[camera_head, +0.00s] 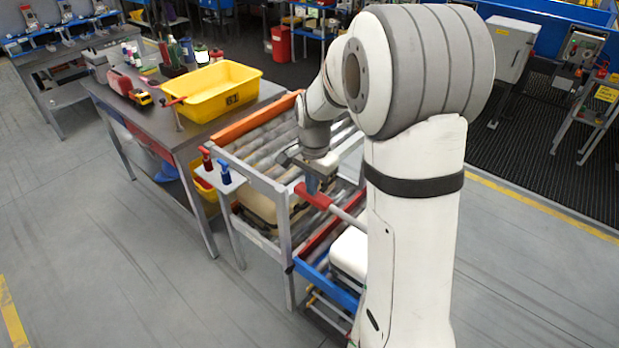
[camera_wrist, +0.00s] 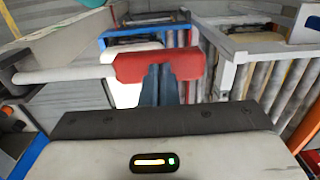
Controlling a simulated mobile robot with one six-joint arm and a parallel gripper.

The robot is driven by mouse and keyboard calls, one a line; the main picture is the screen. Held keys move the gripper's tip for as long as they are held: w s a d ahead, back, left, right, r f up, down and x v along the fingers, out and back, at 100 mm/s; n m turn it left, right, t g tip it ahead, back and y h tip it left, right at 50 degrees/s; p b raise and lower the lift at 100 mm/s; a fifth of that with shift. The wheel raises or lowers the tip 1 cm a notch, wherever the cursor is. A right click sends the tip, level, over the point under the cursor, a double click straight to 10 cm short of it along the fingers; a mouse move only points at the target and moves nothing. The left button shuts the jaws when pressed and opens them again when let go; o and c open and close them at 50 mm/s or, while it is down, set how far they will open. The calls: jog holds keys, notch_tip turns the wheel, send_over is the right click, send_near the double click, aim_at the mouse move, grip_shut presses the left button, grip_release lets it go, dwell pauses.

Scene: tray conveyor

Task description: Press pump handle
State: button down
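The pump handle has a red end (camera_head: 313,195) on a pale bar that runs down to the right, beside the roller conveyor. In the wrist view the red end (camera_wrist: 158,66) is just beyond my fingers, with the pale bar going left. My gripper (camera_head: 311,182) points down at the red end. In the wrist view my gripper (camera_wrist: 160,84) has its blue-grey fingers close together with no clear gap and nothing visible between them. The fingertips overlap the red end; I cannot tell whether they touch it.
The roller conveyor has an orange upper rail (camera_head: 255,118) and a blue lower rail (camera_head: 327,285). A white tray (camera_head: 349,252) sits on the lower rollers. A table with a yellow bin (camera_head: 215,92) stands left. Small red (camera_head: 206,158) and blue (camera_head: 224,171) levers stand near. Floor at front left is clear.

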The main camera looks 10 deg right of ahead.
jog(key=f+g, duration=0.1)
jog(key=f, duration=0.1)
jog(key=f+h+b, duration=0.1)
jog(key=f, duration=0.2)
jog(key=f+g+b, duration=0.1)
jog(key=f, duration=0.1)
jog(key=shift+w+a+f+g+h, duration=0.2)
jog(key=shift+w+f+g+h, duration=0.1)
jog(key=shift+h, duration=0.1)
jog(key=shift+s+f+b, duration=0.4)
jog(key=shift+f+b, duration=0.05)
jog(key=shift+b, duration=0.05)
jog(key=p, duration=0.1)
send_near(310, 204)
jog(key=w, duration=0.1)
jog(key=w+r, duration=0.1)
jog(key=w, duration=0.1)
jog(key=shift+w+a, duration=0.15)
jog(key=shift+r, duration=0.3)
